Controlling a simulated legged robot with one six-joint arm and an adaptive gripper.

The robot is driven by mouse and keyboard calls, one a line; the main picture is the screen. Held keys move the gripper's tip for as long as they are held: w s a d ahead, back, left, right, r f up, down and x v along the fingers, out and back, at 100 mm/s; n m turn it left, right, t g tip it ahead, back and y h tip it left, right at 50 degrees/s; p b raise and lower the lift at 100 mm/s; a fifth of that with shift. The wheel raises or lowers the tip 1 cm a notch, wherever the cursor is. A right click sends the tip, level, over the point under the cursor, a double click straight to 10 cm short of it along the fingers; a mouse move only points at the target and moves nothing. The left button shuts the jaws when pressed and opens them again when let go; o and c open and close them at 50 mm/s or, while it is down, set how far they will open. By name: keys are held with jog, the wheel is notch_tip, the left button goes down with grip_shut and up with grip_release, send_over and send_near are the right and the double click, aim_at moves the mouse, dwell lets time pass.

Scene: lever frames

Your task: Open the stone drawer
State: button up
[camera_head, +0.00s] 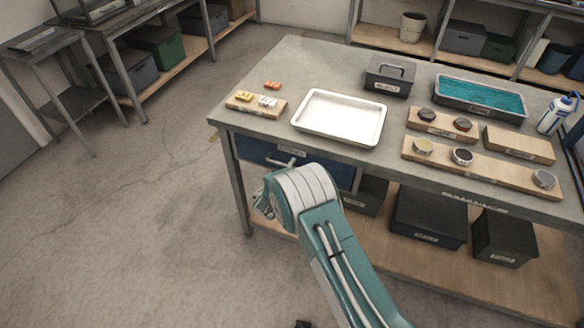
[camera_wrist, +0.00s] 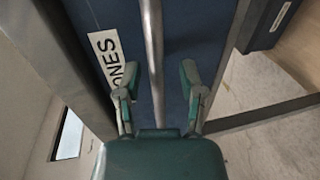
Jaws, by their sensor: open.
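The stone drawer (camera_head: 256,150) has a dark blue front under the left end of the workbench and looks closed. Its pale bar handle (camera_head: 284,162) shows just above my arm in the head view. In the wrist view, the drawer front (camera_wrist: 185,30) fills the middle, with a white label (camera_wrist: 108,62) whose visible letters read "ONES". The handle bar (camera_wrist: 152,50) runs between the two fingers of my gripper (camera_wrist: 160,92). The fingers are open, with a gap on each side of the bar. In the head view my arm hides most of the gripper.
The workbench (camera_head: 285,70) carries a white tray (camera_head: 341,117), a wooden block with small pieces (camera_head: 257,104), a grey box (camera_head: 390,76) and a teal-filled tray (camera_head: 480,96). Dark bins (camera_head: 428,217) stand on the lower shelf. The floor (camera_head: 130,220) to the left is clear.

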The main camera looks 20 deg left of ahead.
jog(key=shift+w, duration=0.1)
grip_shut()
jog(key=f+v, duration=0.2)
jog(key=v, duration=1)
jog(key=s+f+v, duration=0.1)
jog(key=f+v, duration=0.2)
jog(key=v, duration=1)
jog(key=shift+s+d+f, duration=0.2)
jog(key=shift+s, duration=0.1)
grip_release()
jog(key=shift+w+a, duration=0.1)
jog(key=shift+r, duration=0.1)
